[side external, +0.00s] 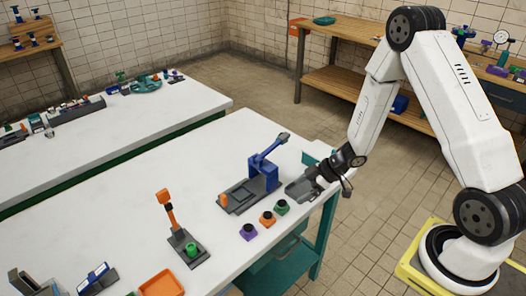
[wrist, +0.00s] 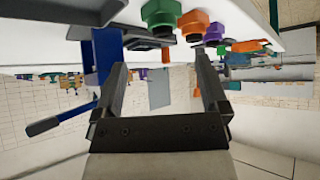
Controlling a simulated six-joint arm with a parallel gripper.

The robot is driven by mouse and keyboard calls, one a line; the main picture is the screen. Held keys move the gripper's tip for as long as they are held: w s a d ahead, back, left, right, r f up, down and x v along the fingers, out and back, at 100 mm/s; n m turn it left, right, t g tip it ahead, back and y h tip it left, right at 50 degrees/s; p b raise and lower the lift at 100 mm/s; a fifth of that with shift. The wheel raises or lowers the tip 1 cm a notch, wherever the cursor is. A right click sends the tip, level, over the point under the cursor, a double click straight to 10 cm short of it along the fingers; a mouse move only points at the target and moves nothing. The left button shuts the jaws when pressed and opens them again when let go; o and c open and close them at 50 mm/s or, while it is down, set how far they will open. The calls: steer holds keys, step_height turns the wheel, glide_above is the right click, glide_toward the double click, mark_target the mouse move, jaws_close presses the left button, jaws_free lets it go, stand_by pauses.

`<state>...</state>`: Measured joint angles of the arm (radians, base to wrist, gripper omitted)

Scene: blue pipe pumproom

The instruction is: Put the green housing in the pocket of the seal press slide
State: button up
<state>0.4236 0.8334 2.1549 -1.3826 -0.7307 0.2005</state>
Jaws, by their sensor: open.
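The green housing (side external: 281,208), with a dark top, stands on the white table at the right end of a short row. It also shows at the top of the wrist view (wrist: 160,12). My gripper (side external: 300,188) is open and empty by the table's right edge, close to the green housing but apart from it. Its two fingers are spread in the wrist view (wrist: 163,75). The blue press (side external: 262,172) with a raised lever stands behind the row. Its dark grey slide base (side external: 240,196) reaches to the left, with a recess that looks empty.
An orange housing (side external: 267,219) and a purple housing (side external: 248,232) stand left of the green one. A grey fixture with an orange lever (side external: 166,205) holds another green part (side external: 191,249). An orange tray (side external: 160,284) lies at the front. The table's left middle is clear.

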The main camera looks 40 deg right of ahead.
mark_target(284, 202)
steer(key=shift+s+a+f, duration=0.1)
steer(key=shift+s+f, duration=0.05)
steer(key=shift+x, duration=1.3)
steer(key=shift+x, duration=2.6)
steer(key=shift+a, duration=0.1)
jaws_close()
